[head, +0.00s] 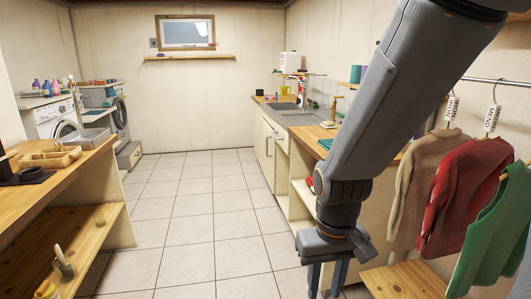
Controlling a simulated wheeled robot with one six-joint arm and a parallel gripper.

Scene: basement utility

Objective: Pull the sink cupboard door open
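The sink cupboard door (265,150) is a pale cream front below the sink, right of centre in the head view. It is seen at a steep angle and looks shut, with a thin upright handle (267,147). The grey sink (297,119) is set in the wooden counter above it. My gripper (326,280) hangs low in front, pointing down, nearer to me and to the right of the door. Its two dark fingers are apart with nothing seen between them. Their tips run near the bottom edge of the picture. My arm covers part of the counter's near end.
A wide tiled floor (190,210) lies clear between the counters. A wooden workbench (50,190) stands at left. An open shelf unit (297,200) adjoins the cupboard on its near side. Hanging sweaters (465,195) and a low wooden bench (405,282) are at right.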

